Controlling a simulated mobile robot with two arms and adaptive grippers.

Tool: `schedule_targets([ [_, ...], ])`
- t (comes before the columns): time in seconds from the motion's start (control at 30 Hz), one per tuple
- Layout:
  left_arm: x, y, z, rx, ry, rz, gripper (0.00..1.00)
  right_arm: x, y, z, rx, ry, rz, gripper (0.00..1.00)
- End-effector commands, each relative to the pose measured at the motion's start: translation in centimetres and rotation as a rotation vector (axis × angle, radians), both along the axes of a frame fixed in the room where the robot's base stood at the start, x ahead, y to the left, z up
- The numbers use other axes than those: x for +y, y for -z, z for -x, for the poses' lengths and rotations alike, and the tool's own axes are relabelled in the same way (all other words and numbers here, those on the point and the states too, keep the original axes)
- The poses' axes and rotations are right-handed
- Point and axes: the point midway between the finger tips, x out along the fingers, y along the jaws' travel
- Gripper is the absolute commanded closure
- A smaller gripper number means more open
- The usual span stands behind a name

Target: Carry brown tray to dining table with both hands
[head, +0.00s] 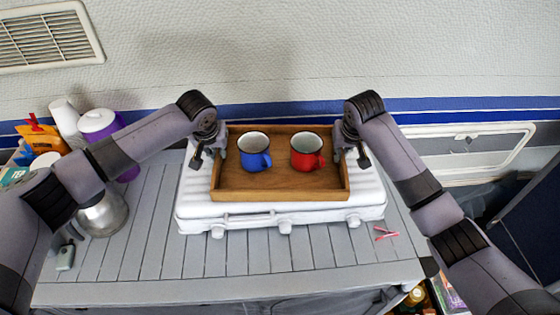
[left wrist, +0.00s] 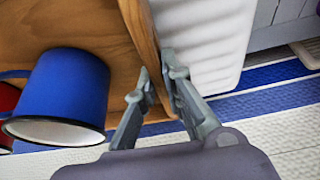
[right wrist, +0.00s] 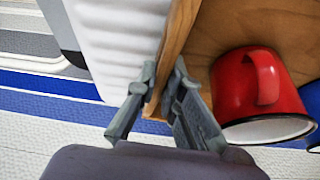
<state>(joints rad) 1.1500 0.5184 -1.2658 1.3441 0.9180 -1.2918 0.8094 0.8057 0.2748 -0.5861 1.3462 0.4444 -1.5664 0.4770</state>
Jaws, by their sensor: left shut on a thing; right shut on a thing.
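The brown wooden tray (head: 280,194) rests on a white ribbed case on the grey slatted counter. A blue mug (head: 254,153) and a red mug (head: 306,153) stand upright inside it. My left gripper (head: 208,155) is shut on the tray's left wall; the left wrist view shows its fingers (left wrist: 158,92) on both sides of that wall, beside the blue mug (left wrist: 62,95). My right gripper (head: 352,157) is shut on the tray's right wall; the right wrist view shows its fingers (right wrist: 163,90) astride it, beside the red mug (right wrist: 258,92).
The white case (head: 285,218) lies under the tray. A metal kettle (head: 103,214), a purple container (head: 99,123) and white cups (head: 64,116) stand at the left. A pink item (head: 386,233) lies right of the case. The counter's front strip (head: 230,258) is mostly clear. The wall is close behind.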

Motion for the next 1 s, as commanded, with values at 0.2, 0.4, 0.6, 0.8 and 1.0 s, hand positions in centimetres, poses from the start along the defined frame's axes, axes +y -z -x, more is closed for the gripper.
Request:
schedule_targets([
  [0.2, 0.1, 0.0, 0.0, 0.0, -0.002, 0.0, 1.0, -0.1, 0.0, 0.0, 0.0, 0.0, 0.002, 1.0],
  [0.4, 0.1, 0.0, 0.0, 0.0, -0.003, -0.001, 1.0, -0.1, 0.0, 0.0, 0.0, 0.0, 0.003, 1.0],
  [0.6, 0.1, -0.3, -0.1, -0.003, -0.002, 0.0, 1.0, -0.1, -0.3, -0.1, -0.004, -0.001, 0.003, 1.0],
  [0.8, 0.1, -1.1, -0.1, -0.003, -0.003, 0.0, 1.0, -0.1, -1.1, -0.1, -0.004, -0.001, 0.004, 1.0],
  [1.0, 0.1, -2.9, -0.1, -0.003, -0.004, -0.001, 1.0, -0.1, -2.8, -0.1, -0.003, -0.001, 0.004, 1.0],
])
